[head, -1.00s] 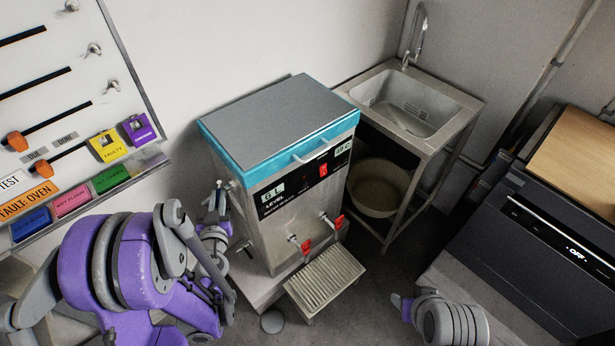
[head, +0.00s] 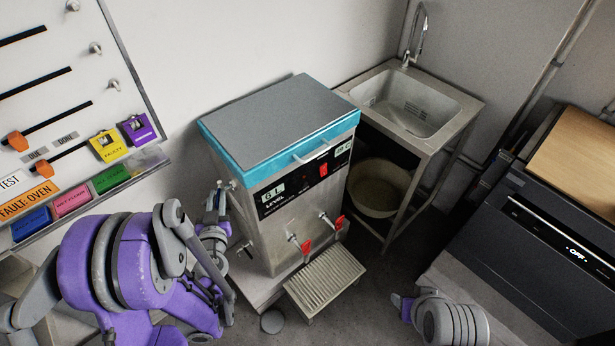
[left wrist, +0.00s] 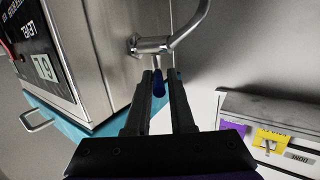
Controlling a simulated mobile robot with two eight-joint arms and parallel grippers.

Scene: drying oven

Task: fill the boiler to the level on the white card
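The boiler (head: 300,200) is a steel box with a blue-rimmed grey lid and a dark front panel. The gap is narrow, and contact with the lever is unclear. My right arm shows at bottom right of the head view, its gripper out of sight. I see no card that clearly gives a level.
Two red-handled taps (head: 306,246) face forward over a slatted drip tray (head: 326,280). A steel sink (head: 410,105) stands behind right, with a bucket (head: 378,187) below. A board with coloured tags (head: 65,165) is at left. A dark oven (head: 530,250) is at right.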

